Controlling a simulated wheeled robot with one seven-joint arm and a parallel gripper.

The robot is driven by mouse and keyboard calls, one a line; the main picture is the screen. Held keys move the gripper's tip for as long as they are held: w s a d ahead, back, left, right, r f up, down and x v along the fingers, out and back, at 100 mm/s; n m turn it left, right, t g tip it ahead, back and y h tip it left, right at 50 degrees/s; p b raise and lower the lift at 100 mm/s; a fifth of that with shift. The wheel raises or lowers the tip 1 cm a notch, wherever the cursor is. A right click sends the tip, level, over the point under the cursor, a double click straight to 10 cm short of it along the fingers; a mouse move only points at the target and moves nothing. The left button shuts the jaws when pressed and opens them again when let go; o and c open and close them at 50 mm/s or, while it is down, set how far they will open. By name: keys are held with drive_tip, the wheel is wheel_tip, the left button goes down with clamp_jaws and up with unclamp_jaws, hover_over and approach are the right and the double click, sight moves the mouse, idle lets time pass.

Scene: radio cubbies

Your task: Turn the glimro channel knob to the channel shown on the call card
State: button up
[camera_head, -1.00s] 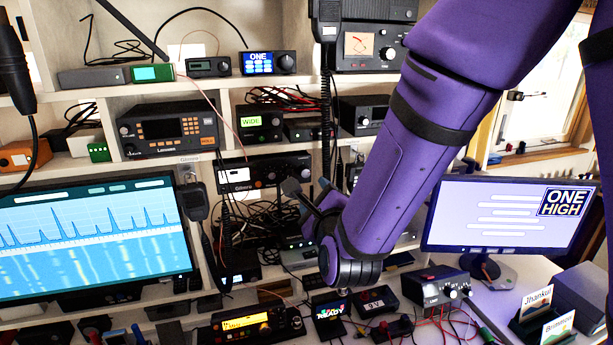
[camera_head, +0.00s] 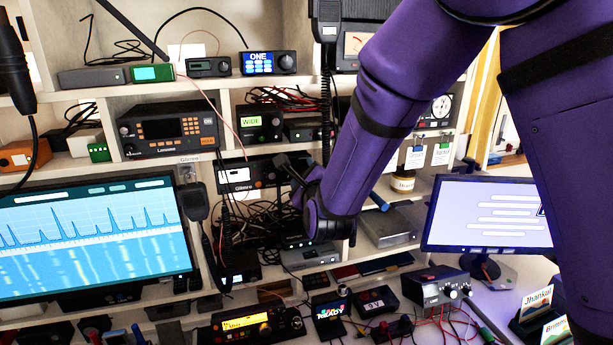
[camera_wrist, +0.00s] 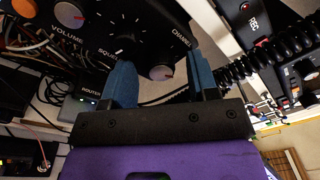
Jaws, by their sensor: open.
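The glimro radio (camera_head: 240,176) is a black box on the middle shelf in the head view, with a small white display. My gripper (camera_head: 288,170) is at its right end and covers part of its front. The wrist view shows the radio's dark face with knobs marked volume, squelch and channel. My gripper is open. I cannot make out the channel number. Small hanging cards (camera_head: 415,158) show at the right; I cannot tell which is the call card.
A coiled black cord (camera_wrist: 262,58) runs close to the right finger in the wrist view. A handheld microphone (camera_head: 195,202) hangs left of the radio. Loose cables fill the cubby below. Monitors stand at the left (camera_head: 90,240) and right (camera_head: 490,215).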

drive_tip(key=c, duration=0.9)
drive_tip(key=n, duration=0.7)
drive_tip(key=n+y, duration=0.1)
drive_tip(key=n, duration=0.6)
drive_tip(key=shift+f+n+t, duration=0.1)
drive_tip(key=shift+n+t, duration=0.2)
